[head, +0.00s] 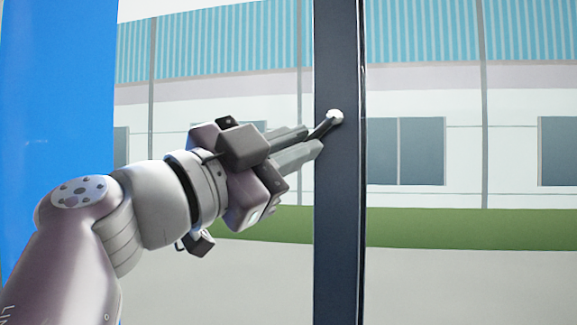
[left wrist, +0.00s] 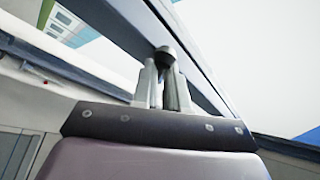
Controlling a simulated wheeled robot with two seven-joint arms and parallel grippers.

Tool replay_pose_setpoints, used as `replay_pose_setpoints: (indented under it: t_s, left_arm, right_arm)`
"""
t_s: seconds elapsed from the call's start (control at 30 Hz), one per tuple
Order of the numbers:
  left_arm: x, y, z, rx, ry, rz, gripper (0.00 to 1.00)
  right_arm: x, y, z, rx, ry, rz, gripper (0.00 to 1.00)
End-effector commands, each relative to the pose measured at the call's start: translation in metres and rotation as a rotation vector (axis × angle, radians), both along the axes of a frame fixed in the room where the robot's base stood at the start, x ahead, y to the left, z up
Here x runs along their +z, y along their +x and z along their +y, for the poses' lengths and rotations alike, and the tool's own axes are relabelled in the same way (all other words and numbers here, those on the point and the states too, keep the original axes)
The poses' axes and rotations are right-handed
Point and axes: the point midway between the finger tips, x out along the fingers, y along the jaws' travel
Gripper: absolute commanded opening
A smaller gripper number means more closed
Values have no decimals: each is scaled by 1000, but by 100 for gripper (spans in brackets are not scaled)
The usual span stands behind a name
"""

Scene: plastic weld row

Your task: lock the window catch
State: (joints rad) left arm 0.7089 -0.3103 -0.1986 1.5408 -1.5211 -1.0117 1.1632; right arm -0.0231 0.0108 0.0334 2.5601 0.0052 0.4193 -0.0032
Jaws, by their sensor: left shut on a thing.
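The window catch (head: 335,117) is a small part with a pale round pivot and a dark lever, mounted on the dark vertical window frame (head: 338,230). Its lever slants down and left from the pivot. My left gripper (head: 312,140) comes in from the left, with its fingertips at the lever, and is shut on it. In the left wrist view the catch's rounded end (left wrist: 164,54) shows just beyond the fingertips (left wrist: 164,82). The fingers hide part of the lever. My right gripper is in neither view.
Glass panes lie on both sides of the dark frame, with a building (head: 420,150) and grass (head: 450,228) seen through them. A blue upright panel (head: 55,90) stands at the left, behind my arm. The space right of the frame is clear.

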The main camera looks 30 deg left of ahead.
Motion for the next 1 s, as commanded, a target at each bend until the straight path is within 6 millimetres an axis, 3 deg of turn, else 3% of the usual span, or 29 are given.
replay_pose_setpoints:
  t_s: [0.2, 0.77, 0.8, 0.87, 1.0]
  left_arm:
    - [-8, 2, -3, -2, -80, -13, 0]
    - [-7, 3, -3, 1, -113, -20, 0]
    - [-7, 3, -3, 1, -113, -20, 20]
    - [-7, 3, -3, 1, -112, -21, 39]
    - [-6, 2, -4, 1, -113, -23, 39]
  right_arm:
    - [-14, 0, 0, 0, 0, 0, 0]
    - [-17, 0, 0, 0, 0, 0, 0]
    - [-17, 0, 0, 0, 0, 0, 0]
    - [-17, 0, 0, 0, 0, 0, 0]
    - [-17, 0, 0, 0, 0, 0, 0]
